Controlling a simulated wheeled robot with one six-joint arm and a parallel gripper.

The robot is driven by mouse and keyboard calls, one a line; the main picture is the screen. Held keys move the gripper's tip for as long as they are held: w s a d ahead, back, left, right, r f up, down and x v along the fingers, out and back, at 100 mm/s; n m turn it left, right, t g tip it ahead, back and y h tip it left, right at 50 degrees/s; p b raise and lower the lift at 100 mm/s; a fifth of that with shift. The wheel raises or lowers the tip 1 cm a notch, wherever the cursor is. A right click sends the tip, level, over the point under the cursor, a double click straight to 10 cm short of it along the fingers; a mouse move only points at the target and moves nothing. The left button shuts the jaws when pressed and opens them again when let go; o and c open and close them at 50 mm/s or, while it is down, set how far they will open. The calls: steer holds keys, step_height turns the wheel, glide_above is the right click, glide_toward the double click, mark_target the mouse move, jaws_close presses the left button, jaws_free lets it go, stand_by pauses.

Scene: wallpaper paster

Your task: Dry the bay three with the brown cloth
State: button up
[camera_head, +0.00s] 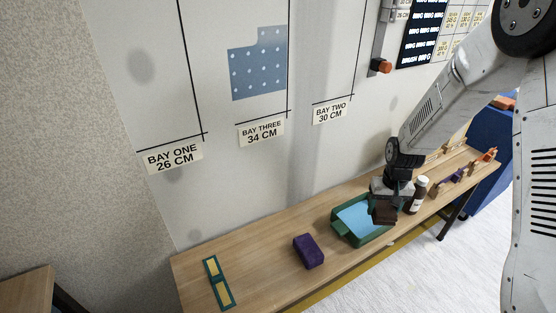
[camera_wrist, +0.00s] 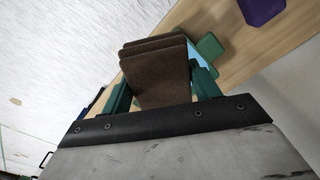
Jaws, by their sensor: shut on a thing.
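My gripper (camera_head: 391,203) is shut on the brown cloth (camera_head: 384,213), a folded dark brown pad. In the wrist view the cloth (camera_wrist: 160,75) sits between the two green fingers. It is over the right end of the green tray, above the bench, well away from the wall. Bay three (camera_head: 266,110) is a strip of the pale wall between black lines, with a label reading 34 CM. A blue patch with white dots (camera_head: 258,70) is on it, its upper left corner cut away. Whether the wall there is wet, I cannot tell.
The green tray (camera_head: 341,231) with light blue inside stands on the wooden bench (camera_head: 270,228). An orange knob (camera_head: 381,66) juts from the wall.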

steer(key=shift+a, duration=0.35)
steer(key=s+a+f+n, duration=0.25)
steer(key=s+a, duration=0.35)
steer(key=a, duration=0.3)
steer(key=s+a+f+n, duration=0.2)
steer(key=s+a+f, duration=0.25)
steer(key=a, duration=0.35)
steer(key=s+a+f, duration=0.2)
steer(key=s+a, duration=0.1)
steer(key=s, duration=0.5)
steer(key=s+a+f+n, duration=0.1)
steer(key=s+a+f, duration=0.2)
steer(key=s, duration=0.6)
steer(key=shift+a+f, duration=0.25)
steer(key=shift+f, duration=0.05)
steer(key=shift+w, duration=0.1)
